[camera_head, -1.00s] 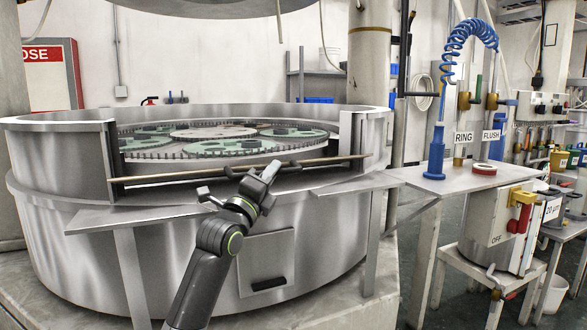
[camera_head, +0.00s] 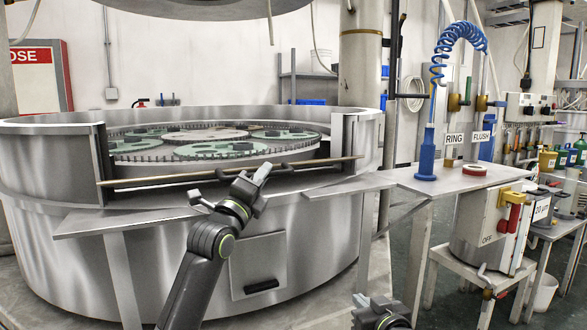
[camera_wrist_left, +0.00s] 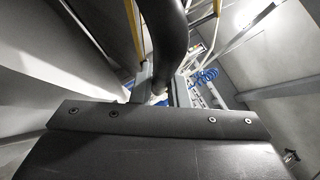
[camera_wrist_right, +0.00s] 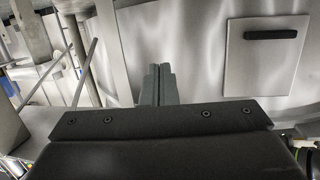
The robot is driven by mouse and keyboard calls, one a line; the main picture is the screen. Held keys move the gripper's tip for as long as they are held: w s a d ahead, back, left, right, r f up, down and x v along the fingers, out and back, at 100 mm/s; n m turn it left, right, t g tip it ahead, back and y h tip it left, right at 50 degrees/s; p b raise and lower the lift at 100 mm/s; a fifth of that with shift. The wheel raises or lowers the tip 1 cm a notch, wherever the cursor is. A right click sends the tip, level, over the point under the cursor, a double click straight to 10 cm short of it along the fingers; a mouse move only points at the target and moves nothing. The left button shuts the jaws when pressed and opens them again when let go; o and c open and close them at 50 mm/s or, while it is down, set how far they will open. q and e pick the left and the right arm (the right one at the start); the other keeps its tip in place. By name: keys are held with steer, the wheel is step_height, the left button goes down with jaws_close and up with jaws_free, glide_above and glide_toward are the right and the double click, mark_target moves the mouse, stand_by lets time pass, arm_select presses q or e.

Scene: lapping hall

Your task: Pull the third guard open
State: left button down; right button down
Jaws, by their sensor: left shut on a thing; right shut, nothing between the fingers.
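The lapping machine's steel drum (camera_head: 150,250) has a front opening with a straight brass-coloured rod (camera_head: 140,180) across it. A dark handle (camera_head: 291,165) is on the rod near the middle; the guard's panel cannot be made out clearly. My left gripper (camera_head: 253,181) is shut on the handle. In the left wrist view, the thick dark curved handle (camera_wrist_left: 166,35) passes at the fingertips (camera_wrist_left: 158,90). My right gripper (camera_head: 366,300) is low at the bottom edge, apart from the drum. In the right wrist view, its fingers (camera_wrist_right: 157,85) are together and empty in front of the steel wall.
A flat steel ledge (camera_head: 130,218) juts out below the opening, and another (camera_head: 350,186) lies to its right. A side table (camera_head: 430,182) carries a blue nozzle (camera_head: 426,155) and a red ring (camera_head: 474,170). A hatch (camera_head: 258,255) is in the drum's front.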

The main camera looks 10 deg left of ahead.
steer(key=s+a+r+n+t+y, duration=0.1)
steer(key=a+r+n+y, duration=0.35)
steer(key=r, duration=1.05)
steer(key=s+a+r+n+t+y, duration=0.15)
steer(key=a+r, duration=0.55)
steer(key=r, duration=0.8)
steer(key=r+x, duration=0.1)
steer(key=x, duration=0.9)
steer(key=shift+m+y, duration=0.3)
steer(key=shift+m, duration=0.1)
steer(key=shift+w+d+f, duration=0.1)
steer(key=shift+d+f, duration=0.1)
steer(key=shift+f, duration=0.9)
steer(key=shift+d+f, duration=0.2)
steer(key=shift+f, duration=0.95)
arm_select(q)
steer(key=shift+r, duration=0.1)
arm_select(e)
steer(key=shift+d+f, duration=0.1)
steer(key=shift+f, duration=0.7)
